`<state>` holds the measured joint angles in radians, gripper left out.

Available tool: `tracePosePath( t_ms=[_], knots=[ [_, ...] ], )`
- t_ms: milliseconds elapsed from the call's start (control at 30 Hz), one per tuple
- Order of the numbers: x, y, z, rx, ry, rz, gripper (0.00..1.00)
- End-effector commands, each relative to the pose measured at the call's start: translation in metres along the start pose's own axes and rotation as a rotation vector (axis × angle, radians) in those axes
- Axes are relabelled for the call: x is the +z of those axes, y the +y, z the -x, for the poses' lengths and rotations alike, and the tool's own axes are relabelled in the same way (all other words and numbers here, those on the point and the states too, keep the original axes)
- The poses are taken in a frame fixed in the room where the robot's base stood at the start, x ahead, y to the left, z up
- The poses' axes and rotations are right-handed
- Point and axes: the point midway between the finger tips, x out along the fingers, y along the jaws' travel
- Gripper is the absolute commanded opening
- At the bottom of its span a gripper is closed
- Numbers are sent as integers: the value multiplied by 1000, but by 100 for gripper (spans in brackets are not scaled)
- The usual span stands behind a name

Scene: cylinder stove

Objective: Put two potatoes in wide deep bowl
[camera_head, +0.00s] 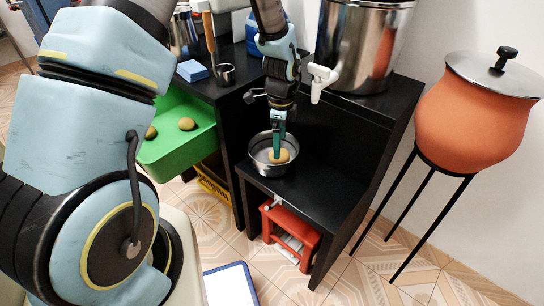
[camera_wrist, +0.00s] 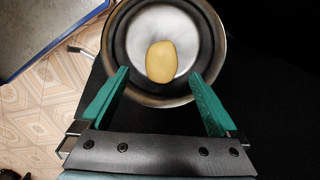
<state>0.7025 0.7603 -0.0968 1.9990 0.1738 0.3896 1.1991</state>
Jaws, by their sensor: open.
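A steel bowl (camera_head: 262,168) stands on the low black shelf, and its rim shows in the wrist view (camera_wrist: 120,48). One potato (camera_head: 281,156) lies inside it; the wrist view shows this potato (camera_wrist: 161,61) on the bowl's bottom. My gripper (camera_head: 278,150) is above the bowl, pointing down. In the wrist view its green fingers (camera_wrist: 164,80) are wide apart, with the potato beyond the tips and nothing held. Two more potatoes lie in the green basin at left: one (camera_head: 187,124) near the middle and one (camera_head: 151,132) partly hidden by my arm.
The green basin (camera_head: 190,151) is left of the black counter. A large steel pot with a white tap (camera_head: 322,78) stands behind the bowl. An orange clay pot (camera_head: 470,125) on a thin stand is at right. A red stool (camera_head: 290,232) is under the shelf.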

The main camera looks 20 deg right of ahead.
Motion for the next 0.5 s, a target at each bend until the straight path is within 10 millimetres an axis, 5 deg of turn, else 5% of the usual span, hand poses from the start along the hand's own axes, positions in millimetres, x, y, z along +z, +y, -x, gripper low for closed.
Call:
tracePosePath(
  t_ms=[267, 500],
  knots=[
    [0, 0, 2, 0, 0, 0, 96],
    [0, -1, 38, -5, 2, 2, 96]
  ],
)
